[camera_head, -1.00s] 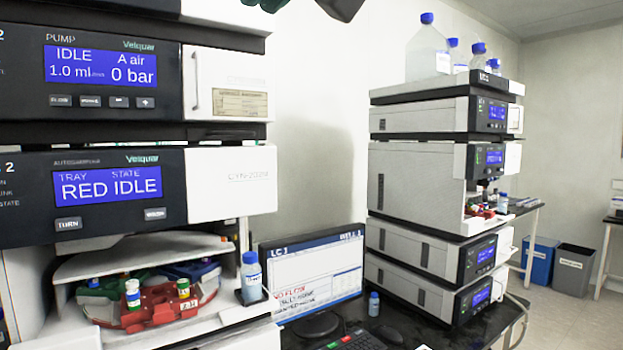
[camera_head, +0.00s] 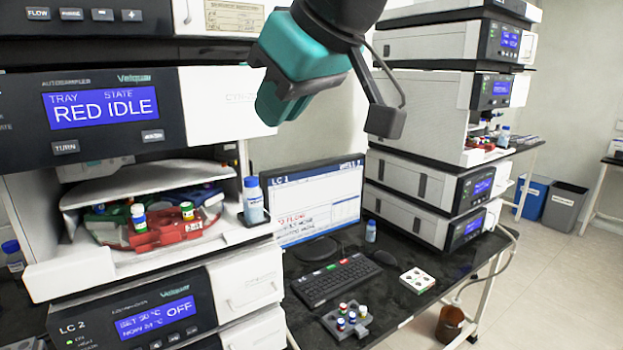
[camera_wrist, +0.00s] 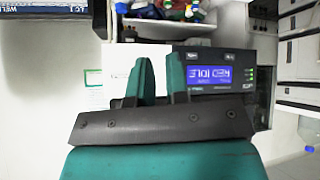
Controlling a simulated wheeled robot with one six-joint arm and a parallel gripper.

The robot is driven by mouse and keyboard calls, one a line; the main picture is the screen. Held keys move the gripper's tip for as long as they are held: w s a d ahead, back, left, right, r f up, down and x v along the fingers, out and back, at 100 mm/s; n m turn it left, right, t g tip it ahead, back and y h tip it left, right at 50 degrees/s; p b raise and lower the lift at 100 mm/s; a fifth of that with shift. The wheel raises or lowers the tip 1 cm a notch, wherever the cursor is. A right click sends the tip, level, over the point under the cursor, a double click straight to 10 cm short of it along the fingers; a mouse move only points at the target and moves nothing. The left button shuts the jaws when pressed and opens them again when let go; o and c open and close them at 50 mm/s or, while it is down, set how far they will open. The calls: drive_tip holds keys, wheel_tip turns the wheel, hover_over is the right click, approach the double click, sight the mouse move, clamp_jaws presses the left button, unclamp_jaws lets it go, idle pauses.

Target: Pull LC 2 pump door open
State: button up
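The LC 2 pump door (camera_head: 222,16) is a white panel at the top left of the head view. It carries a label and a thin vertical handle (camera_head: 187,10) at its left edge, and its upper part is cut off by the frame. It looks shut. My teal gripper (camera_head: 268,85) is to the right of and below the door, in front of the right end of the autosampler's white panel (camera_head: 225,98). My gripper (camera_wrist: 159,65) is open and empty in the wrist view, with a narrow gap. The pump door cannot be made out in that upside-down view.
Below the autosampler are a tray of vials (camera_head: 160,230), a capped bottle (camera_head: 253,200) and the LC 2 oven (camera_head: 140,318). A monitor (camera_head: 312,203) and keyboard (camera_head: 337,279) stand on the bench. A second stack (camera_head: 425,100) is at right. The floor (camera_head: 560,270) beyond is clear.

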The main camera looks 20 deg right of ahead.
drive_tip(key=s+d+f+g, duration=0.2)
drive_tip(key=s+f, duration=0.1)
drive_tip(key=f, duration=0.5)
drive_tip(key=shift+d+f, duration=0.15)
drive_tip(key=shift+f, duration=0.25)
drive_tip(key=shift+s, duration=0.1)
